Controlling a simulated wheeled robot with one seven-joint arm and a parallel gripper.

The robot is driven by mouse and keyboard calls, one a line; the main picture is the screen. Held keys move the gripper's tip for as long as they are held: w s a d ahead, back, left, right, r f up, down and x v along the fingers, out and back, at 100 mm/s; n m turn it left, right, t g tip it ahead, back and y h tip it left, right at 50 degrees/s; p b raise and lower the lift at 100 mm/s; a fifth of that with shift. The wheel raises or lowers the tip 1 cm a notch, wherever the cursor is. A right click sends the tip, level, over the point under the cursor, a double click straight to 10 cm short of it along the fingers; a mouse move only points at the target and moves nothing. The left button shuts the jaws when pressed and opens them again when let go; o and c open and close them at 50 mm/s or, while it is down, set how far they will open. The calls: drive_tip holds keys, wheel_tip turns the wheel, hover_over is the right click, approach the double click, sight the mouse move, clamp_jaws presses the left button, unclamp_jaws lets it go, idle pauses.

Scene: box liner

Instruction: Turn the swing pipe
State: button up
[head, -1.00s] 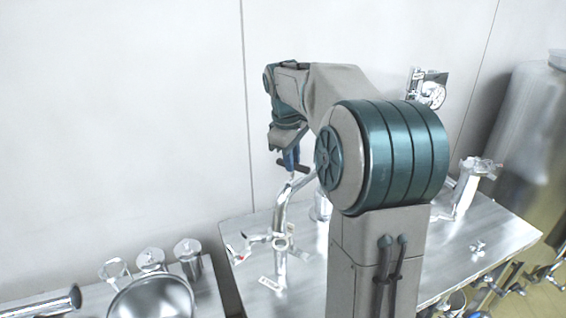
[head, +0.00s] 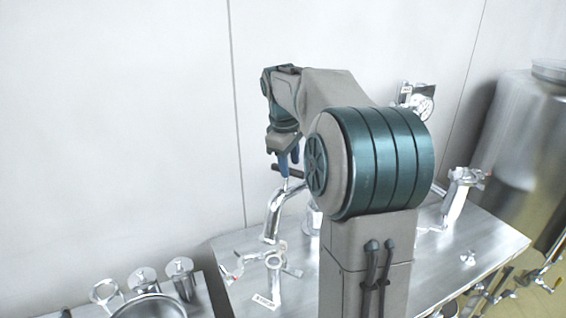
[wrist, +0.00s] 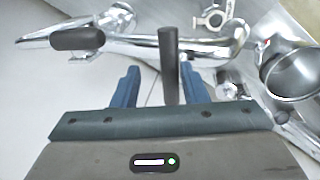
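The swing pipe (head: 274,212) is a bent chrome tube above the left side of the metal table. It also runs across the wrist view (wrist: 205,48). Two dark grips stand on it: one (wrist: 168,62) rises between my fingers, the other (wrist: 77,38) lies to the left. My gripper (head: 289,160) is above the pipe with blue fingers pointing down. In the wrist view my gripper (wrist: 163,88) is open, one finger on each side of the dark grip, with visible gaps. My arm hides part of the pipe in the head view.
A chrome valve fitting (head: 272,262) stands near the pipe's lower end. Canisters (head: 180,280) and a metal bowl (head: 150,307) are at the lower left. A pressure gauge (head: 422,107) and a large steel tank (head: 520,140) are to the right. A plain wall is close behind.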

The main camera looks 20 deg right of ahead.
drive_tip(key=v, duration=1.3)
drive_tip(key=shift+r, duration=0.35)
drive_tip(key=s+a+f+m, duration=0.2)
drive_tip(key=s+a+f, duration=0.2)
drive_tip(key=s+f, duration=0.3)
drive_tip(key=s+a+f+m+t+y+b, duration=0.1)
drive_tip(key=s+a+f, duration=0.3)
drive_tip(key=s+f, duration=0.4)
drive_tip(key=s+a+f+m+t, duration=0.1)
drive_tip(key=s+a+f+m, duration=0.3)
drive_tip(key=s+f, duration=0.4)
drive_tip(key=shift+a+y+b, duration=0.25)
drive_tip(key=shift+y+b, duration=0.15)
drive_tip(key=shift+o, duration=0.3)
drive_tip(key=shift+s+f, duration=0.3)
drive_tip(key=shift+s, duration=0.1)
drive_tip(key=shift+a, duration=0.1)
drive_tip(key=shift+c, duration=0.7)
